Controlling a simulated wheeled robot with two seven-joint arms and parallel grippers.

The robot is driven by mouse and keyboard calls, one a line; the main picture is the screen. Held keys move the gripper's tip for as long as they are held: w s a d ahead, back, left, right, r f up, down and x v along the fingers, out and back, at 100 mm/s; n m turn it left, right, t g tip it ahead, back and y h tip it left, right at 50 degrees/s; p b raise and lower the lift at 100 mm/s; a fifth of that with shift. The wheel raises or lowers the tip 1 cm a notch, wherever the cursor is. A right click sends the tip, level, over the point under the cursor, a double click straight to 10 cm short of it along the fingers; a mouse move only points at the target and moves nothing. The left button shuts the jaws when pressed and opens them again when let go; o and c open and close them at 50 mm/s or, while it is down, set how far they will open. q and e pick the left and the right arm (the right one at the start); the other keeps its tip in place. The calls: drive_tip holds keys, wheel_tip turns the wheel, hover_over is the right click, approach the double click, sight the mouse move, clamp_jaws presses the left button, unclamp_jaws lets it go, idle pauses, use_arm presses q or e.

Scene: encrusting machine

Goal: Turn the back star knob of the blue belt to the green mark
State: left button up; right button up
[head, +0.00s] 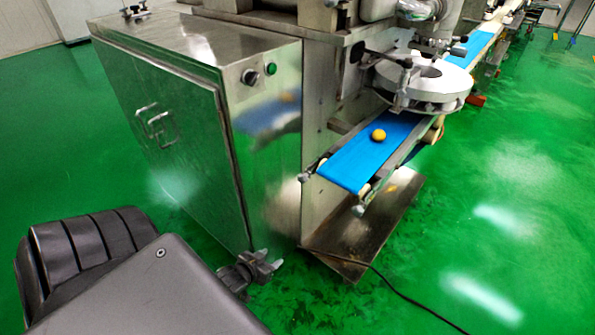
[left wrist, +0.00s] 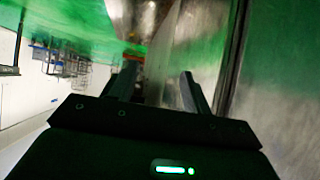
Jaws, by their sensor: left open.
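The blue belt (head: 352,162) runs out of the machine toward the front, with a yellow ball (head: 378,135) on it. My left gripper (head: 262,268) is low, in front of the steel cabinet's lower right corner, left of and well apart from the belt. In the left wrist view my left gripper (left wrist: 160,80) is open and empty.
The steel cabinet (head: 165,125) with a handle stands left of the belt. A steel plate (head: 370,235) lies below the belt end, and a black cable (head: 400,290) crosses the floor. The green floor at right is clear.

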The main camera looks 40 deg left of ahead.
use_arm(q)
drive_tip(key=w+r+t+b, duration=0.3)
drive_tip(key=r+t, duration=0.1)
drive_tip(key=r, duration=0.9)
drive_tip(key=m+t+h+b, duration=0.1)
drive_tip(key=t+b, duration=0.1)
drive_tip(key=t, duration=0.1)
approach(300, 180)
drive_tip(key=w, duration=0.9)
drive_tip(key=shift+a+r, duration=0.1)
use_arm(e)
drive_tip(key=w+r+t, duration=0.1)
drive_tip(key=w+r, duration=0.2)
drive_tip(key=r, duration=0.8)
drive_tip(key=shift+a+r, duration=0.3)
use_arm(q)
drive_tip(key=shift+c, duration=0.4)
drive_tip(key=c, duration=0.9)
drive_tip(key=shift+m, duration=0.3)
use_arm(e)
drive_tip(key=shift+f, duration=0.1)
